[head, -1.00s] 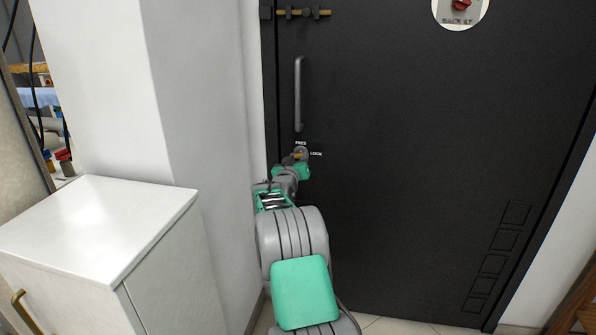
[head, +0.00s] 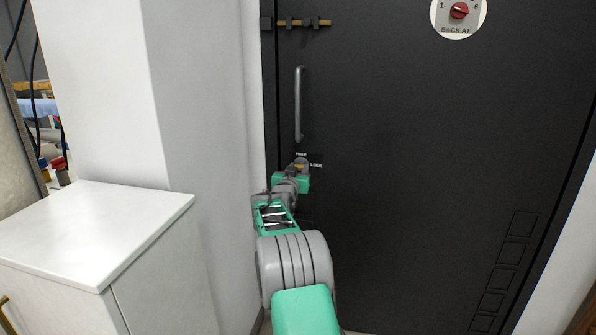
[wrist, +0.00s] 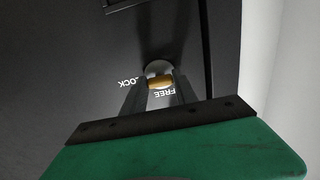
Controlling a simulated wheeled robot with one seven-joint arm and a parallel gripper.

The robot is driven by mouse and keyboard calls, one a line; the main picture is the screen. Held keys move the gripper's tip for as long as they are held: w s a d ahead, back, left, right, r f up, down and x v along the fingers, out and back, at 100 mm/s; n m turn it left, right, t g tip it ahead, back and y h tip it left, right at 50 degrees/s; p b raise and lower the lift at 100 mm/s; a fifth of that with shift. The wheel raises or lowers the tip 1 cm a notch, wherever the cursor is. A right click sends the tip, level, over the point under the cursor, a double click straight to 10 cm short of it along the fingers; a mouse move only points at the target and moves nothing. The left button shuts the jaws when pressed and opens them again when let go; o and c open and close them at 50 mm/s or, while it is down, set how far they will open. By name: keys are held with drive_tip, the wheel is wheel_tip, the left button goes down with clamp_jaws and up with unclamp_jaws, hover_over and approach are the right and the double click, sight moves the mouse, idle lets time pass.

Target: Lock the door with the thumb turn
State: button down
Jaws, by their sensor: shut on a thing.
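The black door (head: 420,170) fills the right of the head view. Its thumb turn is a small brass piece (wrist: 160,82) on a round silver plate (wrist: 158,67), below the door handle. In the head view the thumb turn (head: 299,166) is small and partly covered by my gripper (head: 292,176). FREE is printed above the plate and LOCK to its right; the wrist view shows these upside down. In that view my gripper (wrist: 161,90) has a dark finger on each side of the brass piece, shut on it. The brass piece lies roughly level, in line with LOCK.
A vertical grey handle (head: 299,104) and a brass slide bolt (head: 303,22) are above the thumb turn. A white sign with a red dial (head: 459,11) hangs at upper right. A white wall and a white cabinet (head: 95,225) stand close on the left.

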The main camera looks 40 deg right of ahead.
drive_tip(key=c, duration=1)
unclamp_jaws()
drive_tip(key=shift+o, duration=0.2)
drive_tip(key=shift+s+a, duration=0.3)
drive_tip(key=shift+a, duration=0.1)
drive_tip(key=v, duration=0.6)
drive_tip(key=shift+s+a+p, duration=0.3)
drive_tip(key=shift+p, duration=0.15)
